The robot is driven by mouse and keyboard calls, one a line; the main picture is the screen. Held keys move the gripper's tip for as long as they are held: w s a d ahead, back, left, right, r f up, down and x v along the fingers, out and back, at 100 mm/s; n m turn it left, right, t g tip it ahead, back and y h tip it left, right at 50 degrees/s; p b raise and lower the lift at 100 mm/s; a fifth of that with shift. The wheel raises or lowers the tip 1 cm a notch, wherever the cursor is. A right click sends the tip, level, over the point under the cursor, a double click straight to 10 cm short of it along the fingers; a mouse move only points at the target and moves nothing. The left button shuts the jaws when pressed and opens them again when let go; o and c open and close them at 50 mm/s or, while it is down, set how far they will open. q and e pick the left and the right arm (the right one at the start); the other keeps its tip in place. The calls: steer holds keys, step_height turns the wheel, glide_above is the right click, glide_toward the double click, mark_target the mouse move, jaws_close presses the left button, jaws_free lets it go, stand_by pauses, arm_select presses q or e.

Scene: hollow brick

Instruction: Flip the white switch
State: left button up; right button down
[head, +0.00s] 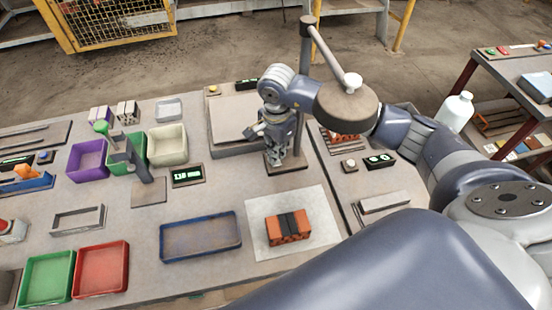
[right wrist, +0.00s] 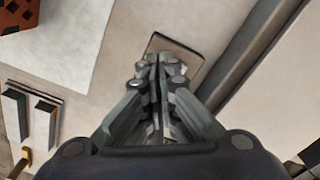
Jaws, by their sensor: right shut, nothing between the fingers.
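A small box with a pale round knob (head: 348,165) stands right of my right gripper in the head view; I cannot tell whether it is the white switch. A lamp-like disc (head: 345,108) has a small white piece (head: 353,80) on top. My right gripper (head: 280,155) points down, shut and empty, over a small dark-edged plate (head: 287,169). In the right wrist view the closed fingertips (right wrist: 158,62) cover part of a dark-edged plate (right wrist: 186,50); contact is unclear. My left gripper is out of view.
A pole (head: 305,75) and the disc stand close around my right arm. A brick (head: 289,228) lies on a white sheet (head: 262,240). A blue tray (head: 200,254) and several coloured bins sit to the left. A seam in the bench runs right of the plate.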

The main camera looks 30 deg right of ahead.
steer(key=shift+f+b, duration=1.1)
steer(key=shift+f, duration=0.1)
stand_by(0.4)
steer(key=shift+s, duration=0.1)
steer(key=shift+r+p, duration=0.7)
steer(key=shift+r, duration=0.5)
steer(key=shift+r+p, duration=1.05)
steer(key=shift+r, duration=1.3)
